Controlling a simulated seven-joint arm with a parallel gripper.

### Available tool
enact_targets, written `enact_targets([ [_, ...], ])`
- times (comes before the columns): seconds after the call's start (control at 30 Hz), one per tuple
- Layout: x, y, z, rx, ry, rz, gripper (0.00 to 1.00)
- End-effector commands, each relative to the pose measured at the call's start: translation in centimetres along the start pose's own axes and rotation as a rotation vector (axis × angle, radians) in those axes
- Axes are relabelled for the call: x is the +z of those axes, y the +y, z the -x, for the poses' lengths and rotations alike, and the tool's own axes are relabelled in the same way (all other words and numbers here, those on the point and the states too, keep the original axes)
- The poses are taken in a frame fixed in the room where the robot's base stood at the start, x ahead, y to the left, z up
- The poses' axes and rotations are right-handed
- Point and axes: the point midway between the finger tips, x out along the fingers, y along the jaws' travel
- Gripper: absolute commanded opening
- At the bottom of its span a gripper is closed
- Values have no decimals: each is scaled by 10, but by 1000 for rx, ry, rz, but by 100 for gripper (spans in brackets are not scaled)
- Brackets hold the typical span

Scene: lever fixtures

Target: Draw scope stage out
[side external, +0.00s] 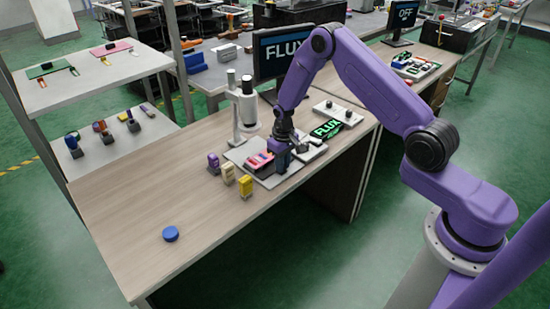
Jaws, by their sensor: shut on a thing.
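A white microscope (246,108) stands upright near the back edge of the wooden bench. Beside its foot is a grey plate, the scope stage (236,155), with pink and red pieces (259,160) on top. My gripper (281,153) points down at the right part of this stage, just right of the pink pieces. It is shut on a part there. The fingertips and the held part are small and partly hidden, so the exact grip is unclear.
Small purple (213,163), cream (228,172) and yellow (246,186) blocks stand in front of the stage. A blue puck (170,234) lies on the bench (130,205), whose left front is mostly clear. A monitor (283,52) rises behind.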

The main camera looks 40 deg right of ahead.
Motion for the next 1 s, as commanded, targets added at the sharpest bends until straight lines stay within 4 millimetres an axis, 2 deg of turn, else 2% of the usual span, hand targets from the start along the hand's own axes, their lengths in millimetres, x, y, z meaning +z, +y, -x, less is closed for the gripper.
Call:
enact_targets([
  [0.1,19,0,0,0,-7,-1,0],
  [0.3,37,0,0,0,-6,0,0],
  [0.67,42,0,0,-1,-14,0,0],
  [0.7,42,0,0,-1,-14,0,22],
  [0.77,42,0,0,-1,-13,0,42],
  [0.8,42,0,0,-1,-11,0,45],
  [1.0,40,0,0,0,-6,0,45],
])
